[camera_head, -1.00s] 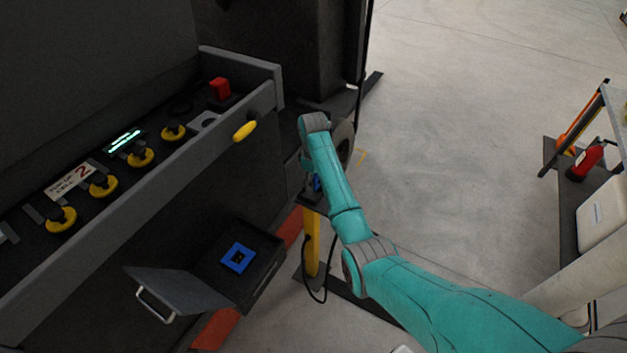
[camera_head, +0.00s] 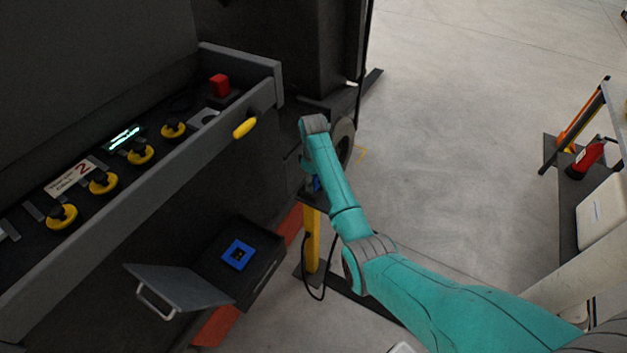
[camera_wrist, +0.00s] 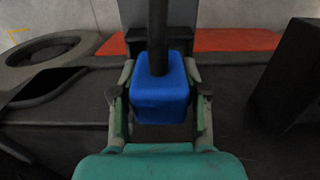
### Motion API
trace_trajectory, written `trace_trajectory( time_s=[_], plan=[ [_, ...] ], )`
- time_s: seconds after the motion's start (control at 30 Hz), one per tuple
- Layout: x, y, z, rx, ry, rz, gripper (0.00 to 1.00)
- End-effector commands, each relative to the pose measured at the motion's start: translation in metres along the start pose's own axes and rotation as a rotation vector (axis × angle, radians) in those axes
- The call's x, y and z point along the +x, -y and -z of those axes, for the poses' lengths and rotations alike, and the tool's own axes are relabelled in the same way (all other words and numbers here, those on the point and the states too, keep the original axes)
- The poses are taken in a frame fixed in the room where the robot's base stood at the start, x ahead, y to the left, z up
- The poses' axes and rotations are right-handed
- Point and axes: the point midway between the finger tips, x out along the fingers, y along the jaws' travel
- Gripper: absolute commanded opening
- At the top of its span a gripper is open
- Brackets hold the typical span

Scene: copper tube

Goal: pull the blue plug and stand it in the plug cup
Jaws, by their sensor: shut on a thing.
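The blue plug (camera_wrist: 160,105) sits between the two fingers of my gripper (camera_wrist: 160,92) in the wrist view, and they are shut on it. A black cable (camera_wrist: 158,40) comes out of its top face. In the head view only a small blue patch of the plug (camera_head: 316,184) shows beside my arm, above the yellow post (camera_head: 312,238). A dark plate (camera_head: 314,200) tops this post; my arm partly hides it. I cannot tell whether the plug touches it, or make out the plug cup. A blue square socket (camera_head: 228,253) shows inside the opened box.
The box's grey lid (camera_head: 185,290) hangs open to the left. The console (camera_head: 130,190) with yellow knobs and a red button stands above it. A black cable hangs beside the yellow post. Open floor (camera_head: 450,120) lies to the right, with a red extinguisher (camera_head: 587,158) beyond.

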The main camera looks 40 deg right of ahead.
Motion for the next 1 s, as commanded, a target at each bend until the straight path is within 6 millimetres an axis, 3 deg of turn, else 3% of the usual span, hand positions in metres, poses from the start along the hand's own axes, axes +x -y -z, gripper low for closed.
trace_trajectory(
  time_s=[0.87,0.9,1.0],
  plan=[
    [0.015,0.000,0.000,0.000,0.000,0.000,0.00],
    [0.015,0.000,0.000,0.000,0.000,-0.001,0.52],
    [0.015,0.000,0.000,0.000,-0.001,-0.001,0.74]
  ],
)
